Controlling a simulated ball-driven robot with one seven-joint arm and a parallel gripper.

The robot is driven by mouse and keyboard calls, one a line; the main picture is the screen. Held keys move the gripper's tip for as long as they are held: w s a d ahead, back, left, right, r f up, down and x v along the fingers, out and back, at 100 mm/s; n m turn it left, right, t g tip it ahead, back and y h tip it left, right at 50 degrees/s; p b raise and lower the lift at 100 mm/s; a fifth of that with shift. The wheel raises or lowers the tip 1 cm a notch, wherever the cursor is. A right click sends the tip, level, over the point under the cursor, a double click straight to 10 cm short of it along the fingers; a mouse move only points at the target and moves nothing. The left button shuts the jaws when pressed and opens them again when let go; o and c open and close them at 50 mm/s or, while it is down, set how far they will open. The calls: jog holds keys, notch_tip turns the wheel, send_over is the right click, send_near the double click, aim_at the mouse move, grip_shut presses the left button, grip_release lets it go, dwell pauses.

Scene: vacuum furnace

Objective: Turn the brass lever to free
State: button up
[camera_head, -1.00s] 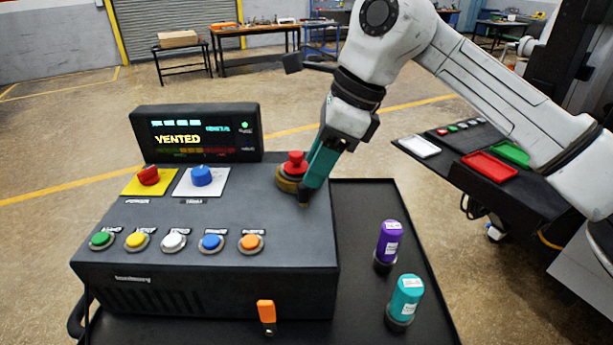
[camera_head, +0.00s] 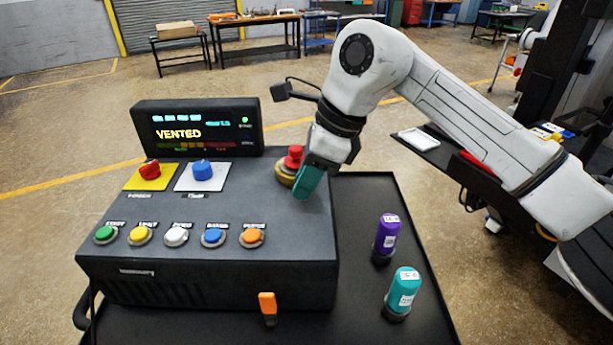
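I cannot make out a clear brass lever. The black console (camera_head: 140,205) carries a red mushroom knob (camera_head: 294,154) on a brass-coloured round base (camera_head: 286,175) at its back right. An orange lever or switch (camera_head: 267,303) stands upright at the console's front. My gripper (camera_head: 305,188), with teal sides, is just right of the brass-coloured base, over the console's right edge. It covers part of that area. Its fingertips face down and toward the camera, and their gap is hidden. Whether it touches the base cannot be told.
The display (camera_head: 195,130) reads VENTED. A red knob (camera_head: 150,169) and a blue knob (camera_head: 202,170) sit on plates, with several coloured buttons below. A purple bottle (camera_head: 387,235) and a teal bottle (camera_head: 404,290) stand on the black tray (camera_head: 360,205) at right.

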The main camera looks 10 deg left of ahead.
grip_shut()
